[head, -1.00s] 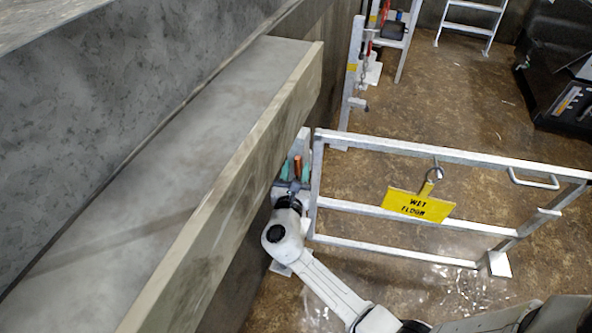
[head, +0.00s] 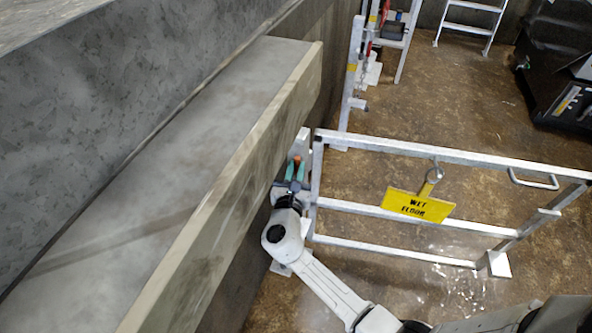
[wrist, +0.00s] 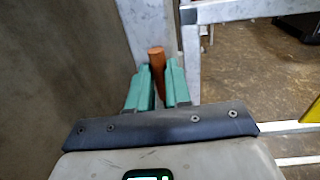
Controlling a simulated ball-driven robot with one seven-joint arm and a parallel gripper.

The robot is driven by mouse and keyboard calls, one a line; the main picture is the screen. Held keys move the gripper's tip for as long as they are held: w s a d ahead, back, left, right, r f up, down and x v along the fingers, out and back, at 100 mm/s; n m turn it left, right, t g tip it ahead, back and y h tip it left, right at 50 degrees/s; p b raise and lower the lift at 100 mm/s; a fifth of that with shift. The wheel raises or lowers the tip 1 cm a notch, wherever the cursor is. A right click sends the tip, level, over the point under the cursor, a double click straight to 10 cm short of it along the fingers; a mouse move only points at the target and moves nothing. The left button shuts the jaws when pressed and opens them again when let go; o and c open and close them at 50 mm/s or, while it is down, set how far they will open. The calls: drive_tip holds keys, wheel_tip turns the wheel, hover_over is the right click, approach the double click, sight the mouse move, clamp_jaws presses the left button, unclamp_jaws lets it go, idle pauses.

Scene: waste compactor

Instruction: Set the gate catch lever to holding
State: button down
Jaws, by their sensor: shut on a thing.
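The gate catch lever is an orange-brown rod (wrist: 157,62) that stands up between my two green fingers in the wrist view. Only its top shows, as an orange tip (head: 297,158) in the head view. My gripper (head: 296,170) is shut on the lever, with a finger on either side; it also shows in the wrist view (wrist: 160,80). The lever's pivot and any markings on its catch are hidden behind my fingers and wrist. The lever is at the grey post (head: 303,140) beside the hinge end of the metal gate (head: 440,152).
A thick concrete ledge (head: 230,130) runs close along the left of my arm. A yellow wet floor sign (head: 418,205) hangs on the gate, and the floor beneath it looks wet. A ladder (head: 470,30) and a dark machine (head: 560,75) stand farther back. Open floor lies beyond the gate.

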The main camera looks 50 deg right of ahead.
drive_tip(key=shift+s+f, duration=0.1)
drive_tip(key=s+d+f+m+h+b, duration=0.2)
drive_tip(key=s+f+m+b, duration=0.2)
drive_tip(key=s+m+b, duration=0.3)
drive_tip(key=m+b, duration=0.5)
drive_tip(key=b, duration=0.7)
drive_tip(key=shift+d+f+g+b, duration=0.3)
drive_tip(key=shift+d+f+b, duration=0.05)
drive_tip(key=shift+f+b, duration=0.05)
drive_tip(key=shift+s, duration=0.1)
drive_tip(key=c, duration=1.1)
unclamp_jaws()
drive_tip(key=shift+m+h, duration=0.3)
drive_tip(key=shift+o, duration=0.2)
